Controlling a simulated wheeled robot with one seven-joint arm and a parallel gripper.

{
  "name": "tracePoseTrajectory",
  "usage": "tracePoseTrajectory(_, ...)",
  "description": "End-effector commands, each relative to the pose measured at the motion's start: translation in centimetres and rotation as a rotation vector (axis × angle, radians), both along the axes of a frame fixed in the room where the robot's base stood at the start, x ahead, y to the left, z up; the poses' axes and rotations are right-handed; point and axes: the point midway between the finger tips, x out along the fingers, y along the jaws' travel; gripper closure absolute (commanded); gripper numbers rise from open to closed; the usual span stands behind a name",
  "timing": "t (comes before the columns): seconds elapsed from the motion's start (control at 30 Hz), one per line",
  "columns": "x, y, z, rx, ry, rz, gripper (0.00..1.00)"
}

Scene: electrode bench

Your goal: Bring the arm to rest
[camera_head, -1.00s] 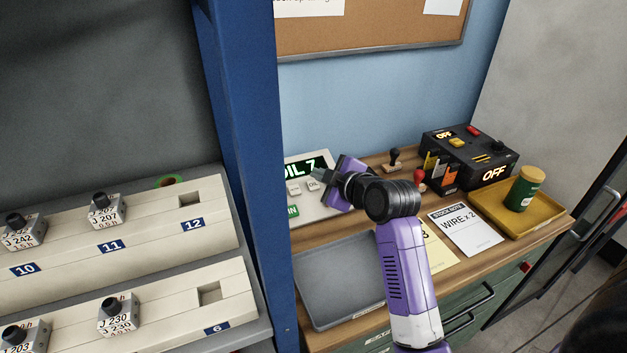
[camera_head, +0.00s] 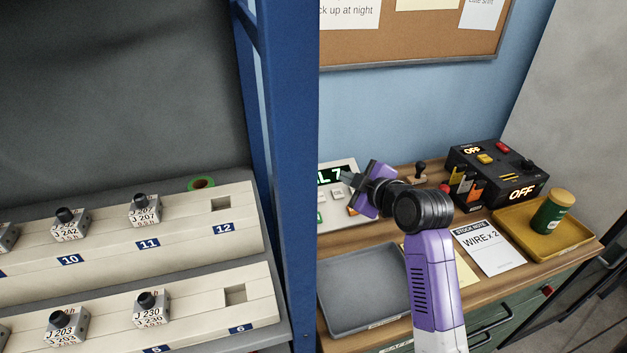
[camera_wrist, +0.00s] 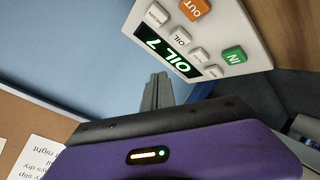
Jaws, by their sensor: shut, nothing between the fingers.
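My gripper (camera_head: 350,178) is at the end of my purple and black arm, raised over the back left of the wooden bench. Its fingers are together with nothing between them. In the wrist view the closed grey fingers (camera_wrist: 157,93) point toward the blue wall, beside a white panel (camera_wrist: 222,40) with a lit display reading "OIL 7". The same panel (camera_head: 336,215) shows partly behind the gripper in the head view. I cannot tell the gap between fingers and panel.
A grey tray (camera_head: 345,305) lies empty below my arm. A yellow tray (camera_head: 570,240) holds a green jar (camera_head: 552,213). A black box (camera_head: 497,165) reads "OFF". A blue post (camera_head: 290,130) divides the bench from a rack (camera_head: 190,245) of labelled blocks.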

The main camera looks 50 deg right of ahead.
Motion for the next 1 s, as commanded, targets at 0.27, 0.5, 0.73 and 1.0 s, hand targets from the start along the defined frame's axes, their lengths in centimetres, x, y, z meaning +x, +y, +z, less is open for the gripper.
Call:
tracePoseTrajectory(0.27, 0.0, 0.0, 0.0, 0.002, -0.001, -0.001, 1.0)
tracePoseTrajectory(0.5, 0.2, -1.4, 2.8, 0.056, -0.162, -0.096, 1.0)
tracePoseTrajectory(0.73, -1.0, -0.1, 5.3, 0.117, -0.412, -0.187, 1.0)
tracePoseTrajectory(1.0, -3.3, 7.0, 3.6, 0.238, -0.584, -0.152, 1.0)
